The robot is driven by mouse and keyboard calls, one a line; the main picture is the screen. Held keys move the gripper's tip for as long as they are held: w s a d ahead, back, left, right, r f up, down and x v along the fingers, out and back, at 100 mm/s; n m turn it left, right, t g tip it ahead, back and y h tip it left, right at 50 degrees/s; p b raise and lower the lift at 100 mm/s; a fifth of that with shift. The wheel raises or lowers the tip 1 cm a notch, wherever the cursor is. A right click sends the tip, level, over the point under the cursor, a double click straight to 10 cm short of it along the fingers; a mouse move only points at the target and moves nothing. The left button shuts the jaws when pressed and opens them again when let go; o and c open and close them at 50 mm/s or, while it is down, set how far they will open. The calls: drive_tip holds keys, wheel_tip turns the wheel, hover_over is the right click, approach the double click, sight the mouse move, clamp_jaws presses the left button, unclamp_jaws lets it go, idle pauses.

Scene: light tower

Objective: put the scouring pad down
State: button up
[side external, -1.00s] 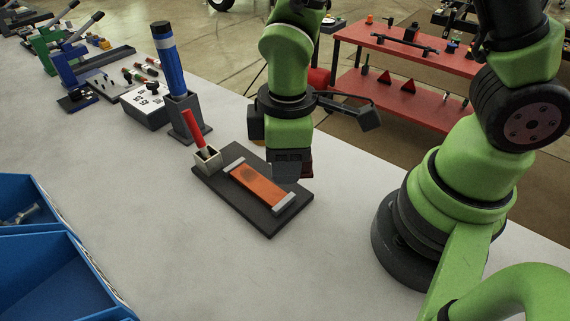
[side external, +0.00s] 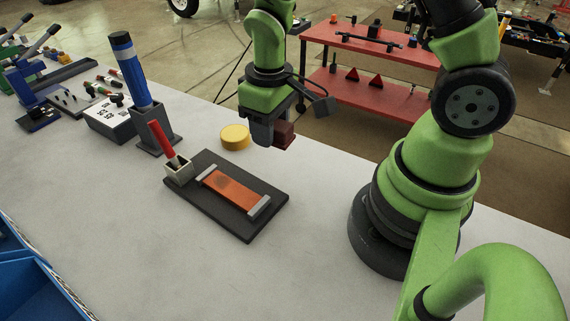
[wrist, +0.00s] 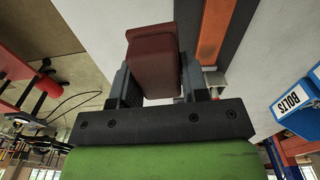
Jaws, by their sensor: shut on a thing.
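The scouring pad is a dark red block (side external: 284,135) held between my gripper's fingers. My gripper (side external: 270,138) is shut on it, above the far part of the bench, behind the dark board (side external: 245,230). In the wrist view the pad (wrist: 151,65) sits between both fingers (wrist: 158,80), its broad face showing. It appears clear of the bench. A copper-orange plate (side external: 232,188) with a dark smudge lies on the board, with grey bars at its ends.
A yellow disc (side external: 235,137) lies on the bench left of my gripper. A red-handled tool (side external: 162,142) stands in a small holder (side external: 179,172) at the board's corner. A blue cylinder (side external: 131,72) stands in a grey stand (side external: 155,135). Bare bench (side external: 300,250) surrounds the board's front.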

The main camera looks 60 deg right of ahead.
drive_tip(key=d+m, duration=0.4)
drive_tip(key=d, duration=0.2)
drive_tip(key=m, duration=0.1)
hover_over(287, 161)
wheel_tip(287, 161, down, 6)
drive_tip(key=shift+s+r, duration=0.1)
drive_tip(key=shift+f, duration=2.5)
drive_tip(key=shift+f, duration=0.15)
drive_tip(key=o, duration=1.2)
